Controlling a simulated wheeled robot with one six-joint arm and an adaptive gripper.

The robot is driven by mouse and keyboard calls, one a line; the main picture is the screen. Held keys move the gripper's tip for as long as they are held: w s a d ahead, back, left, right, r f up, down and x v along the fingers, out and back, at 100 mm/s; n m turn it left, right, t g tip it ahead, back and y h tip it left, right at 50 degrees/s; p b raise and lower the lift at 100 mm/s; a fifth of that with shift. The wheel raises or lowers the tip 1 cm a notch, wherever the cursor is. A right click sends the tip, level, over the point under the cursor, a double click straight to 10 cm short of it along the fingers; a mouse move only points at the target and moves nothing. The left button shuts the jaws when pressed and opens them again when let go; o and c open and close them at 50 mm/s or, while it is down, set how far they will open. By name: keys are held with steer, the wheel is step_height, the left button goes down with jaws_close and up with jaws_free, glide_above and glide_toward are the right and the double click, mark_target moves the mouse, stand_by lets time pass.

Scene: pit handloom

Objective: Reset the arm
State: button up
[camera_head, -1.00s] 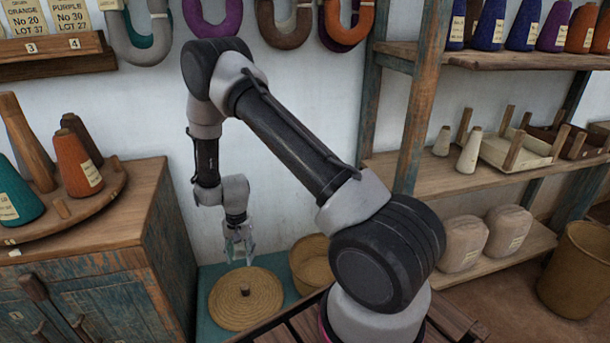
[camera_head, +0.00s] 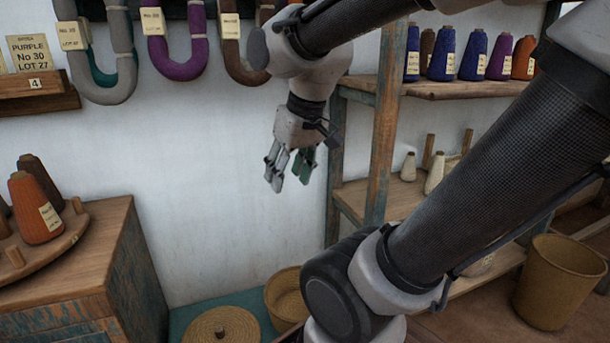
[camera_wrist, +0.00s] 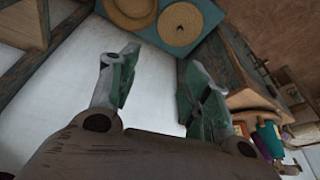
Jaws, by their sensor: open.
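My gripper (camera_head: 289,167) hangs below my raised wrist in front of the bare white wall, between the wooden cabinet and the shelf unit. Its fingers point down and are apart, with nothing between them. In the wrist view my gripper (camera_wrist: 158,95) shows two separated fingers with greenish pads and an empty gap. My arm arches across the right half of the head view and hides part of the shelves.
The cabinet (camera_head: 130,270) with cones stands left. The shelf unit (camera_head: 384,130) stands close right of my gripper. Hanks (camera_head: 180,60) hang above. A round woven lid (camera_head: 222,328) and a basket (camera_head: 285,295) lie below. A bin (camera_head: 560,285) stands right.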

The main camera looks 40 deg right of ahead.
steer(key=shift+n, duration=0.3)
steer(key=s, duration=0.2)
steer(key=s+d, duration=0.1)
steer(key=s, duration=0.1)
steer(key=shift+r, duration=0.2)
stand_by(0.9)
